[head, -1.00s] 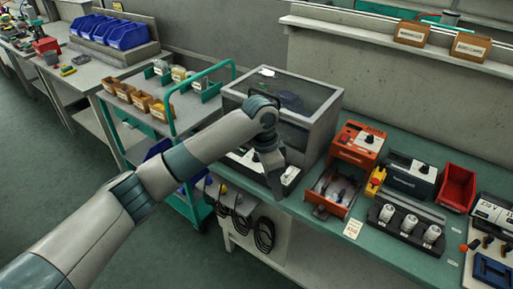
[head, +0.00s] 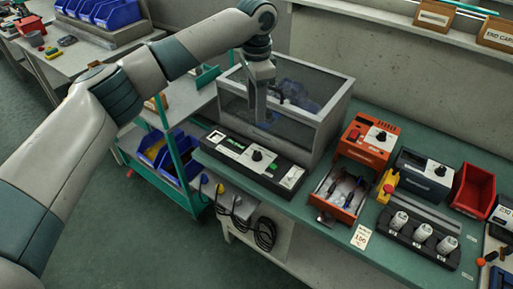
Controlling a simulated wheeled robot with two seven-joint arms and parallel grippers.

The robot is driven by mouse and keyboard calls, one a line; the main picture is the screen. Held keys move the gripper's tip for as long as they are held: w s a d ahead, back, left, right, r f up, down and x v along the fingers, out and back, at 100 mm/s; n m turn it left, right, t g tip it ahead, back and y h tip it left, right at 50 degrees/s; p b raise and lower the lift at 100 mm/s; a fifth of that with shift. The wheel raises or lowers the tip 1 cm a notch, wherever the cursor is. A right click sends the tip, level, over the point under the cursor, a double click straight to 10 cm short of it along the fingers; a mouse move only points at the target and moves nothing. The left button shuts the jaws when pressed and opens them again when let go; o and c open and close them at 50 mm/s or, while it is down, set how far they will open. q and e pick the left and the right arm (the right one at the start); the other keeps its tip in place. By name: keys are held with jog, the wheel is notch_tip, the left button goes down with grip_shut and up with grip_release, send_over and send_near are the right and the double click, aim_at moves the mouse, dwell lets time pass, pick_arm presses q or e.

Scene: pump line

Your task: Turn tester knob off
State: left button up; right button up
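The tester (head: 330,107) is a grey box with a clear lid, standing on the green bench in the middle of the head view. Its black front panel (head: 215,137) carries green lit marks (head: 232,143), a black knob (head: 257,155) on a white plate and a white switch plate (head: 291,178). My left gripper (head: 259,119) points down in front of the clear box, above the panel and apart from the knob. I see it nearly edge-on, so its finger gap cannot be made out. My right gripper is out of view.
An orange unit (head: 367,140) with a knob and an open drawer (head: 340,195) stands right of the tester. Further right are a dark grey unit (head: 424,174), a red bin (head: 474,190) and a rack of white cylinders (head: 422,233). A green trolley (head: 178,160) stands left.

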pick_arm(q)
jog(key=p, duration=0.4)
send_near(256, 152)
notch_tip(256, 152, down, 8)
jog(key=shift+s+r, duration=0.15)
jog(key=shift+r, duration=0.1)
jog(key=shift+f, duration=0.5)
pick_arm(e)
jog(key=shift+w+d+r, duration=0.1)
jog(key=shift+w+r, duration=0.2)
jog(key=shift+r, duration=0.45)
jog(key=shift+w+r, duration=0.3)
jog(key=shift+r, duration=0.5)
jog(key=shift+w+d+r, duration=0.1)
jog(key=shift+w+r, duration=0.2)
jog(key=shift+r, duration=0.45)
pick_arm(q)
jog(key=shift+p, duration=0.3)
grip_shut()
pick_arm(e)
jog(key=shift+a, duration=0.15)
